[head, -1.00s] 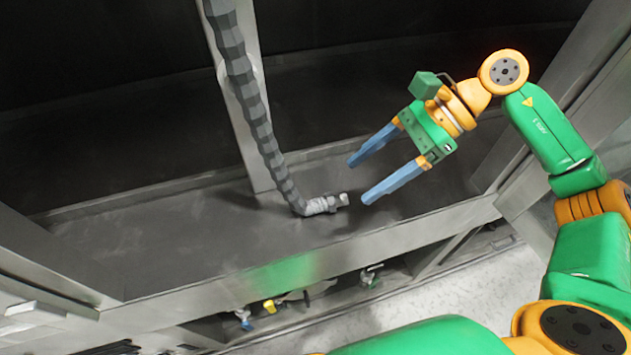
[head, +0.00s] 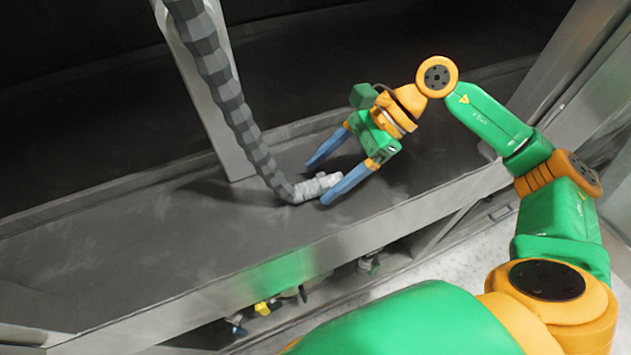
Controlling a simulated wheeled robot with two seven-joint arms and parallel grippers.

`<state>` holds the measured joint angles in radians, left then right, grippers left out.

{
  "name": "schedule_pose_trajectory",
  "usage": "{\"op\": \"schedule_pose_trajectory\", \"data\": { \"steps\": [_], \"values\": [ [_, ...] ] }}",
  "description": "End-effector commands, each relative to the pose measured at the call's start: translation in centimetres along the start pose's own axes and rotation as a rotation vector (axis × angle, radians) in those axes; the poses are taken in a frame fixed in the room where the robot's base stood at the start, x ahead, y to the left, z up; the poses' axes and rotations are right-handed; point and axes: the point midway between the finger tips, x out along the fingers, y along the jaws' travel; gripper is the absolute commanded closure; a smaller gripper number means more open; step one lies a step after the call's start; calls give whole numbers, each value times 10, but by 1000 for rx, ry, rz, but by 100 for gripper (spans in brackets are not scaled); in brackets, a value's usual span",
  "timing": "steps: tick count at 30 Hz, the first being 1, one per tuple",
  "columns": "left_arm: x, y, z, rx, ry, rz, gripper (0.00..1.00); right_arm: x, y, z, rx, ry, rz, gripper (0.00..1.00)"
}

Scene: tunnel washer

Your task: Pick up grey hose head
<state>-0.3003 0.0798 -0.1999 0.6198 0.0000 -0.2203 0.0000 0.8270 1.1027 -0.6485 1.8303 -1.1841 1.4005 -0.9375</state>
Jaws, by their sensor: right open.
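The grey hose head (head: 312,188) lies at the lower end of a dark ribbed hose (head: 232,102), low over the dark metal shelf. It points to the right, toward my right gripper. My right gripper (head: 316,184) is open, with two blue fingers reaching down and left. The nearer finger overlaps the right tip of the hose head in the picture, and the farther finger is beyond it. The tip appears between the fingers, but I cannot tell whether either finger touches it. My left gripper is not in view.
The dark shelf (head: 130,235) has free room left of the hose. A metal post (head: 205,95) stands behind the hose. A raised metal edge (head: 250,262) runs along the front. Below it are valves, one with a yellow handle (head: 262,308).

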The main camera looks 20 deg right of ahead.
Motion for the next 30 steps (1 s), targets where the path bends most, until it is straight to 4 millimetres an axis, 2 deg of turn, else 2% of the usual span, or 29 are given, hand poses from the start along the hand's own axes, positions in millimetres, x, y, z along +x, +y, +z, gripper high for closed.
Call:
{"op": "schedule_pose_trajectory", "data": {
  "steps": [1,3,6,11,12,20,21,30],
  "values": [
    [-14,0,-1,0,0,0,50,5,2,7,0,-1,6,23],
    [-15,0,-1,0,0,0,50,19,1,5,1,-1,5,23],
    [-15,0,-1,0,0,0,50,29,1,3,0,-1,2,23],
    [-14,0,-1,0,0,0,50,30,0,2,0,0,-1,23],
    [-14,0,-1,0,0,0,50,30,0,2,0,0,-1,26],
    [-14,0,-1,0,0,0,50,30,0,2,0,0,0,96],
    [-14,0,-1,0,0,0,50,30,0,2,0,0,0,100],
    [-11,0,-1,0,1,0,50,29,0,3,-2,-1,-1,100]
  ]
}}
